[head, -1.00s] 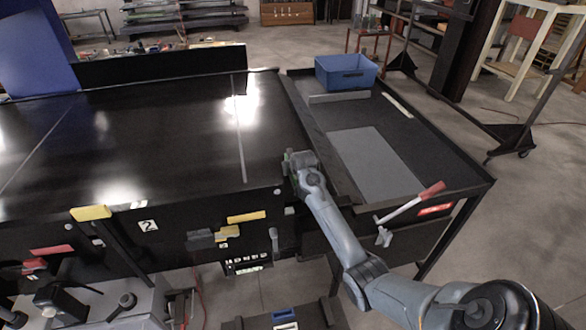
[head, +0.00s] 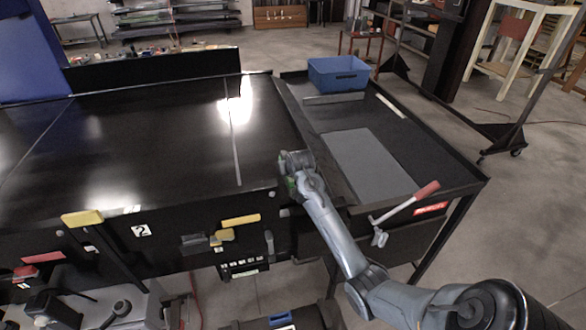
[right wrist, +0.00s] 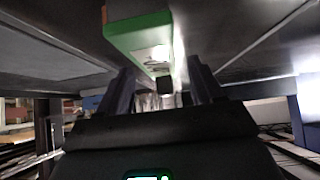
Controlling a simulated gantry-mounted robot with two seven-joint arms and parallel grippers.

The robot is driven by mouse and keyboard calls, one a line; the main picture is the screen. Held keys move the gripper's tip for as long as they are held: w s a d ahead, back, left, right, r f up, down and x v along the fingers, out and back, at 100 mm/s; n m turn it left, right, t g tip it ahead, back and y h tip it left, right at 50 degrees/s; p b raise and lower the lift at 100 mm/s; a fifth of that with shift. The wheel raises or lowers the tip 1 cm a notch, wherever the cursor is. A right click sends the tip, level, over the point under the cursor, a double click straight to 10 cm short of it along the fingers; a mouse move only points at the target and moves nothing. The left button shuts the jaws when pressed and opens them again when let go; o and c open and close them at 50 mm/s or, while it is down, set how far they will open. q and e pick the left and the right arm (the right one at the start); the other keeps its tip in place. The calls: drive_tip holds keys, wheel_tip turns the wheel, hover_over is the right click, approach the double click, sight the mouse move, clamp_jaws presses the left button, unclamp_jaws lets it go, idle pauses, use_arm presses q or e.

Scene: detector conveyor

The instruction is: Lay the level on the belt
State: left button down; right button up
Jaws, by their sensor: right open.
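The black belt (head: 140,140) spans the left and middle of the head view. My right gripper (head: 292,162) is low at the belt's right end, by the gap beside the side table. In the right wrist view my right gripper (right wrist: 162,92) is open, its two dark fingers apart. A green bar-like thing (right wrist: 140,38), perhaps the level, lies just beyond and partly between the fingers; I cannot tell whether they touch it. A small green patch (head: 283,163) shows beside the gripper in the head view. My left gripper is not in view.
The side table (head: 432,158) on the right holds a blue bin (head: 338,73) and a grey mat (head: 365,165). A red-handled lever (head: 427,190) stands at its front edge. The belt top is clear.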

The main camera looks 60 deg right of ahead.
drive_tip(key=v, duration=0.7)
drive_tip(key=shift+s+a+r+b, duration=0.2)
drive_tip(key=shift+b, duration=0.2)
drive_tip(key=shift+r, duration=0.1)
